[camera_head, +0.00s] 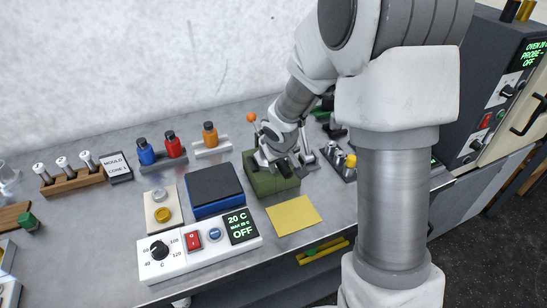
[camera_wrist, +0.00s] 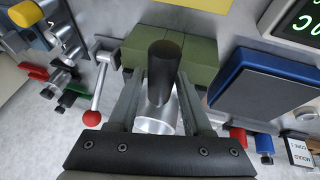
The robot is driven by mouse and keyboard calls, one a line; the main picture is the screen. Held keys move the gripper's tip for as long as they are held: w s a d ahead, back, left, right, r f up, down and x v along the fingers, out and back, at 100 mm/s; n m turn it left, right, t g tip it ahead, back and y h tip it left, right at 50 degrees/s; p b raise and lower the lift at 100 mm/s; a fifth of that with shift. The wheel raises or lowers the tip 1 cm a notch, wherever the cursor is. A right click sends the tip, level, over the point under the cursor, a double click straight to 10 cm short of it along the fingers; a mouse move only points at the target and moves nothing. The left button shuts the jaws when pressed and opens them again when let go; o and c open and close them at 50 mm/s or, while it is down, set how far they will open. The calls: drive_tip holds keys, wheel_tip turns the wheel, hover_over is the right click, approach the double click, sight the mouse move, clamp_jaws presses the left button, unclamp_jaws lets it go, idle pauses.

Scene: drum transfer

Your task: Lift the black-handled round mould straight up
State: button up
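The black-handled round mould shows in the wrist view, with its black handle (camera_wrist: 164,62) upright between my fingers and a bright metal round part (camera_wrist: 158,118) below it. My gripper (camera_wrist: 163,78) has one finger on each side of the handle, and both tips look pressed against it, so it appears shut on the handle. The mould is at the green block (camera_wrist: 200,50); whether it still rests there is hidden. In the head view my gripper (camera_head: 278,160) is over the green block (camera_head: 275,183) and covers most of the mould.
A lever with a red ball (camera_wrist: 91,117) stands close beside my gripper in the wrist view. A blue box with a dark top (camera_head: 214,190) is left of the block, and a yellow sheet (camera_head: 293,215) lies in front. A metal rack (camera_head: 340,163) stands to the right.

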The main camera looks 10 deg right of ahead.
clamp_jaws()
idle(1.1)
